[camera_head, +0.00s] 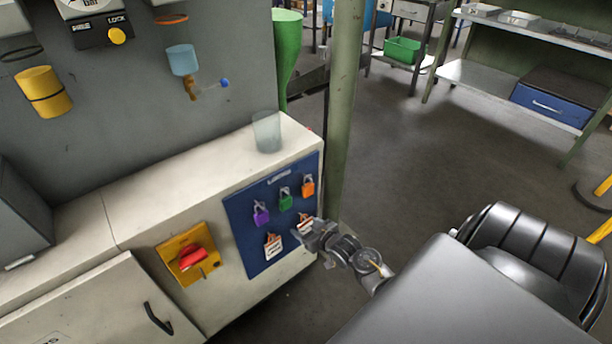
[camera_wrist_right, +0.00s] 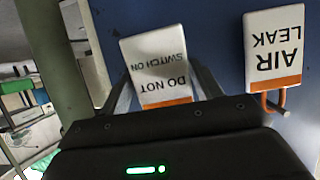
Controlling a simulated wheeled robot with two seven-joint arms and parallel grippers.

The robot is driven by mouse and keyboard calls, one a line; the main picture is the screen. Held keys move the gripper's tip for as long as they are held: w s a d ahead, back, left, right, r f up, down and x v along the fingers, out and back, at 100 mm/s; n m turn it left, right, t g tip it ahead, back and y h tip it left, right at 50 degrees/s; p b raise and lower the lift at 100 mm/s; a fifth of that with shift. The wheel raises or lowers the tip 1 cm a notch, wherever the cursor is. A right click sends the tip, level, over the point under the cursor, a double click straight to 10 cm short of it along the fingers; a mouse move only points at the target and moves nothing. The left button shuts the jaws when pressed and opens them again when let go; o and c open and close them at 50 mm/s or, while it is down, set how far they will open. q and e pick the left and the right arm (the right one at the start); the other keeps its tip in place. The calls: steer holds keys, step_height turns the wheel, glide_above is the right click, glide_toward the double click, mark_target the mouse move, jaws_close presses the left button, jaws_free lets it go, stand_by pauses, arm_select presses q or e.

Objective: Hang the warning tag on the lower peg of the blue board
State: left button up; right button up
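The blue board (camera_head: 239,220) is on the front of the pale cabinet. My right gripper (camera_head: 309,235) is at the board's lower right. In the right wrist view its fingers (camera_wrist_right: 163,80) lie along both side edges of the "DO NOT SWITCH ON" warning tag (camera_wrist_right: 157,60), white with an orange end. The tag (camera_head: 306,221) also shows in the head view, partly covered by the gripper. It looks slightly tilted, and its hook and any peg behind it are hidden. An "AIR LEAK" tag (camera_wrist_right: 273,45) hangs beside it; it also shows in the head view (camera_head: 273,247). My left gripper is out of view.
Purple (camera_head: 261,215), green (camera_head: 286,201) and orange (camera_head: 307,187) padlocks hang above the tags. A red switch on a yellow plate (camera_head: 190,258) is left of the board. A clear cup (camera_head: 267,133) stands on the cabinet top. A green post (camera_head: 344,110) rises close beside the board's right side.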

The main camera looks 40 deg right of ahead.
steer(key=shift+o, duration=0.3)
steer(key=shift+w+a+r, duration=0.1)
steer(key=shift+w+a, duration=0.15)
steer(key=shift+a, duration=0.3)
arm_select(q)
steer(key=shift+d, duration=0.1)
arm_select(e)
steer(key=shift+s, duration=0.1)
steer(key=shift+s+r, duration=0.1)
steer(key=shift+s, duration=0.1)
steer(key=p+v, duration=0.1)
steer(key=v, duration=0.2)
steer(key=shift+d, duration=0.1)
arm_select(q)
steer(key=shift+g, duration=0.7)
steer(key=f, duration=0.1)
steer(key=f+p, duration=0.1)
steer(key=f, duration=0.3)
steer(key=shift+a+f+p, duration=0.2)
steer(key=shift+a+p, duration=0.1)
steer(key=shift+p, duration=0.05)
arm_select(e)
steer(key=v, duration=0.7)
steer(key=shift+s+d, duration=0.35)
steer(key=shift+d, duration=0.1)
